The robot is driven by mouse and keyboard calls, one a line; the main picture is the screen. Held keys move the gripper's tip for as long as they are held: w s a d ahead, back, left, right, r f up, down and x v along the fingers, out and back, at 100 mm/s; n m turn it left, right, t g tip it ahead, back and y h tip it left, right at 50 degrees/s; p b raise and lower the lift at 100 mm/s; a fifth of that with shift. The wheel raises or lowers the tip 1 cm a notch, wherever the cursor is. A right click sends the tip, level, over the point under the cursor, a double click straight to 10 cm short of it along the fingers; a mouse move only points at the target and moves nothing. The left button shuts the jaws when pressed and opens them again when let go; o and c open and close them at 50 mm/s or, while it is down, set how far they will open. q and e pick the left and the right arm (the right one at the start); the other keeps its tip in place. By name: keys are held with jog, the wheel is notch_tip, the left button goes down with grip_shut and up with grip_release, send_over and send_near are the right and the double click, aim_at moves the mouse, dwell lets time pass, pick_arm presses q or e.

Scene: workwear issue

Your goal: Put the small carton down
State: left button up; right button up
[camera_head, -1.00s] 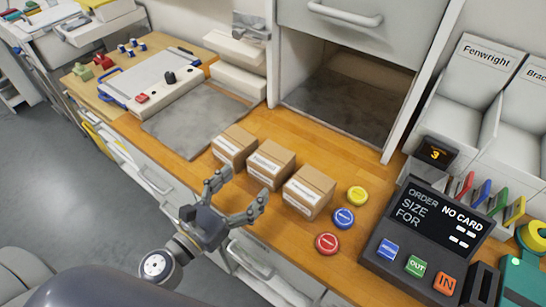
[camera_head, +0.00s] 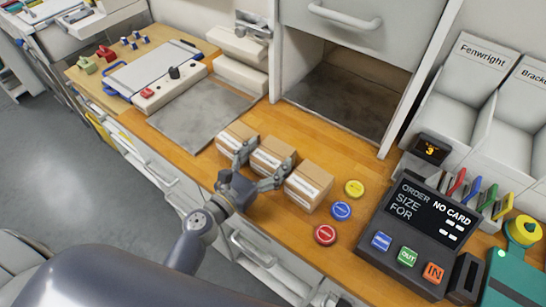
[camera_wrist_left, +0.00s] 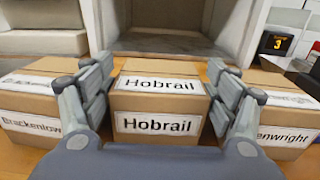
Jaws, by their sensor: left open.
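Three small brown cartons with white labels stand in a row on the wooden counter. The middle carton (camera_head: 272,156), labelled Hobrail in the left wrist view (camera_wrist_left: 158,102), stands between the fingers of my left gripper (camera_head: 262,168). That gripper is open, with one finger on each side of the Hobrail carton; whether they touch it I cannot tell. The left carton (camera_head: 237,138) reads Brackenlow in the left wrist view (camera_wrist_left: 28,108). The right carton (camera_head: 309,187) reads Fenwright, partly hidden by a finger in the left wrist view (camera_wrist_left: 280,118). My right gripper is not in view.
Yellow (camera_head: 354,188), blue (camera_head: 342,211) and red (camera_head: 325,235) round buttons sit right of the cartons. A dark order console (camera_head: 415,235) reads NO CARD. An open cubby (camera_head: 340,100) is behind. Bins (camera_head: 470,95) stand at right, a grey plate (camera_head: 190,118) at left.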

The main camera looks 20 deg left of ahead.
pick_arm(q)
jog(key=c, duration=1)
jog(key=shift+o, duration=0.2)
